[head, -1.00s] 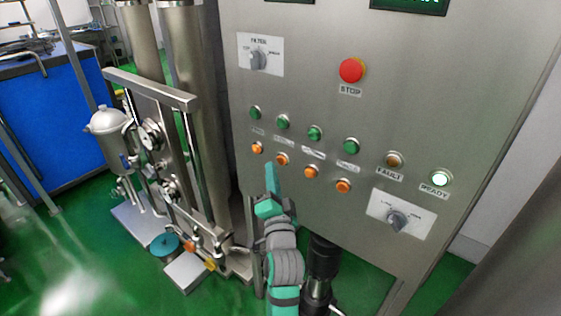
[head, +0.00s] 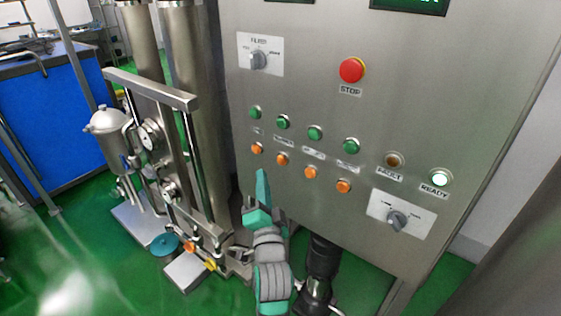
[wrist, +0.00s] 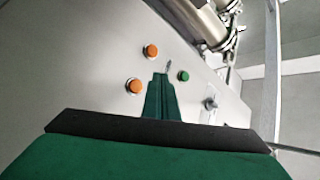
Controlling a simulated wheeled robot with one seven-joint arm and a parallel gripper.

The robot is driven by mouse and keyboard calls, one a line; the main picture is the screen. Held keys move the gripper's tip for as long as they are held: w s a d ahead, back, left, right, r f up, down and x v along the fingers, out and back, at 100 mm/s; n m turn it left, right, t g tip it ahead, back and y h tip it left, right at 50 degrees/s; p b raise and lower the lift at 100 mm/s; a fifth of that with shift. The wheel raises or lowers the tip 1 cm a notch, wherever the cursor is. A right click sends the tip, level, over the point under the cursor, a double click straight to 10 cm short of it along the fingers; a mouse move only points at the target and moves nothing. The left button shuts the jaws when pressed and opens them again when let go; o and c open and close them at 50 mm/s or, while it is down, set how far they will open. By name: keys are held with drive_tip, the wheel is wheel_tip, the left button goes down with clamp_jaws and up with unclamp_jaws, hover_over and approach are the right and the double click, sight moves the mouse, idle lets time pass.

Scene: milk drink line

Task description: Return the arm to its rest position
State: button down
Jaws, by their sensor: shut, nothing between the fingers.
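My gripper (head: 262,184) is shut and empty, its teal fingers pointing up in the head view. It is in front of the lower left part of the steel control panel (head: 300,190), below the row of orange buttons (head: 282,159). In the wrist view my shut gripper (wrist: 163,85) points at the panel face (wrist: 90,70), with two orange buttons (wrist: 134,86) and a green button (wrist: 184,76) near its tip. The gap between fingertips and panel is hard to judge.
The panel carries a red STOP button (head: 351,70), green buttons (head: 315,132), a filter switch (head: 258,60), a lower rotary knob (head: 397,220) and a lit READY lamp (head: 440,178). Steel pipework with a pump frame (head: 150,90) stands close on the left. Green floor (head: 60,240) is open farther left.

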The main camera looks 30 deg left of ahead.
idle(0.3)
drive_tip(key=s+d+f+t+h, duration=0.1)
drive_tip(key=s+d+f+h, duration=0.4)
drive_tip(key=d+f, duration=0.6)
drive_tip(key=s+d+f+h, duration=0.3)
drive_tip(key=s+d+f, duration=0.3)
drive_tip(key=d+f, duration=0.55)
drive_tip(key=s+d+f+n+h, duration=0.1)
drive_tip(key=s+d, duration=0.3)
drive_tip(key=s, duration=0.4)
drive_tip(key=s+d+f+n+g+h, duration=0.1)
drive_tip(key=s+d+h, duration=0.1)
drive_tip(key=s+d, duration=0.3)
drive_tip(key=s+d+f+n+h, duration=0.1)
drive_tip(key=s+d, duration=0.3)
drive_tip(key=s, duration=0.7)
drive_tip(key=shift+s+d+f+n+h, duration=0.15)
drive_tip(key=shift+d+f+n+h, duration=0.2)
drive_tip(key=shift+h, duration=0.25)
drive_tip(key=shift+a, duration=0.1)
